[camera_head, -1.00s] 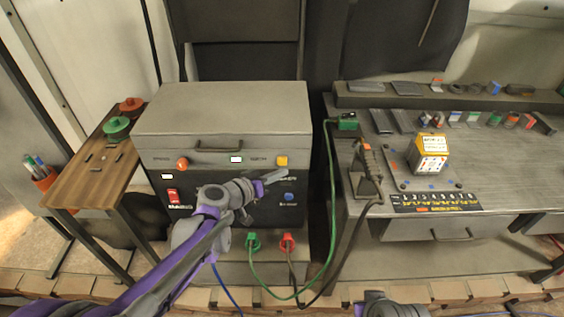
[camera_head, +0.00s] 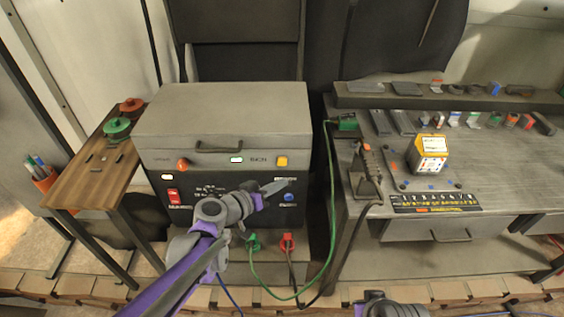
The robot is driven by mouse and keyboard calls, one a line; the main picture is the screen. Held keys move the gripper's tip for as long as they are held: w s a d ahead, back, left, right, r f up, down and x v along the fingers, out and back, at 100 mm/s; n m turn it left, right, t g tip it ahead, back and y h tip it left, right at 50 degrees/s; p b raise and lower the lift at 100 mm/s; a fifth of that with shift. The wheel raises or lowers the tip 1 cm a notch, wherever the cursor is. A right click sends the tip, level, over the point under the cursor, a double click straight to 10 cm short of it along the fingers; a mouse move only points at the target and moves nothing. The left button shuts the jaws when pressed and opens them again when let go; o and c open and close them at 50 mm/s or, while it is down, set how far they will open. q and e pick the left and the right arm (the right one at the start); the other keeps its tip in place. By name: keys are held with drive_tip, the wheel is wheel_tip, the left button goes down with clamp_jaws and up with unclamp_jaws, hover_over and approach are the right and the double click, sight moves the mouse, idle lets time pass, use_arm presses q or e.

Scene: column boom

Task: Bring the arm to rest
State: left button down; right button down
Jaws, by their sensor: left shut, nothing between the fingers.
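My left arm comes in from the bottom left, purple and grey. My left gripper (camera_head: 279,186) is shut and empty, its fingers pointing right in front of the dark front panel of the grey machine box (camera_head: 222,116). The fingertips show just above and left of a blue knob (camera_head: 289,197); I cannot tell whether they touch the panel. A piece of my right arm shows at the bottom edge; its gripper is out of the frame.
Green (camera_head: 253,243) and red (camera_head: 287,242) plugs with cables sit below the panel. A workbench (camera_head: 470,170) with small parts and a yellow-white box (camera_head: 429,154) stands right. A wooden side table (camera_head: 85,180) stands left.

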use_arm(q)
drive_tip(key=s+a+n+g+y+p, duration=0.1)
drive_tip(key=s+a+y, duration=0.2)
drive_tip(key=s, duration=0.6)
drive_tip(key=s+a+f+n+g+y+p, duration=0.1)
drive_tip(key=s+a+g+y+p, duration=0.1)
drive_tip(key=s+a, duration=0.6)
drive_tip(key=s+a+f+n+g+y+p, duration=0.1)
drive_tip(key=s+a+y, duration=0.4)
drive_tip(key=s, duration=0.5)
drive_tip(key=shift+a+f+g+p, duration=0.2)
drive_tip(key=shift+a+g+p, duration=0.1)
drive_tip(key=shift+g+p, duration=0.25)
